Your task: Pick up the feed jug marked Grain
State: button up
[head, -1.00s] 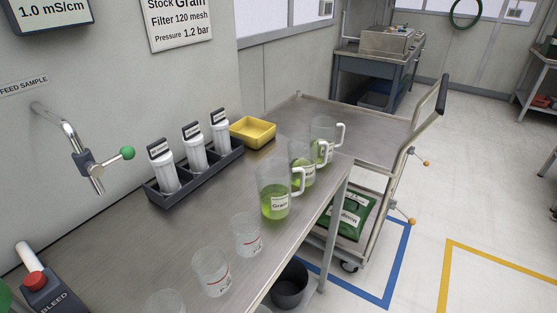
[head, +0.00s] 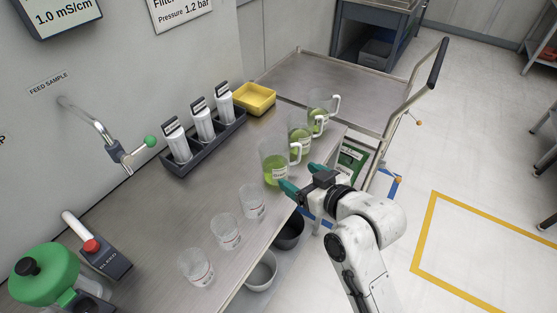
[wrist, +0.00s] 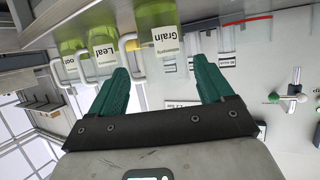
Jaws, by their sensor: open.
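The feed jug marked Grain (head: 270,165) is a clear jug with green liquid, standing upright near the right edge of the steel bench. Its white handle faces right, toward my gripper. My gripper (head: 296,177) has green fingers and is open and empty, just right of the jug at about handle height. In the wrist view, which is upside down, the Grain jug (wrist: 158,22) lies ahead of the spread fingertips (wrist: 161,66), and its label is readable. I see no finger around the jug. The jug marked Leaf (wrist: 103,42) stands beside it.
Two similar green jugs, the middle one (head: 299,138) and the far one (head: 318,108), stand behind Grain. Clear beakers (head: 226,232) stand in front. A black rack of white cartridges (head: 203,125), a yellow tray (head: 255,98) and a steel cart (head: 340,85) are nearby.

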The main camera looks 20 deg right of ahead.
aim_at(284, 169)
jog(key=x, duration=0.9)
jog(key=shift+a+f, duration=0.1)
jog(key=shift+a, duration=0.05)
jog(key=shift+c, duration=0.4)
jog(key=c, duration=0.8)
